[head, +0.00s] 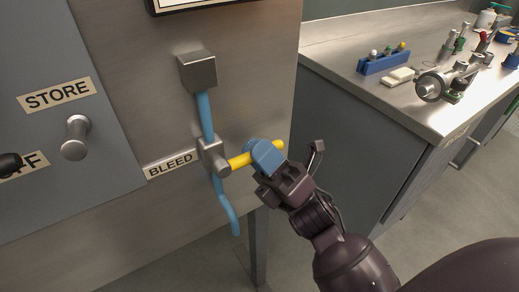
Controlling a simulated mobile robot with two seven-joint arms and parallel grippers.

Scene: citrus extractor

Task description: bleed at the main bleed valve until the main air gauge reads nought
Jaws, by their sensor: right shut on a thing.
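The bleed valve (213,157) is a small metal body on a blue pipe, mounted on the steel panel beside the BLEED label (171,163). Its yellow lever (239,161) points to the right, roughly horizontal and slightly raised at its far end, across the pipe. My right gripper (264,157), with blue fingertips, is shut on the lever near its outer end; the yellow tip shows beyond the fingers. The pipe (206,115) runs down from a metal block (197,71) to an open lower end. No gauge face is in view. My left gripper is not in view.
A steel counter (372,92) at right holds a blue rack (384,61) and metal fittings. A framed plate (189,4) is cut off above.

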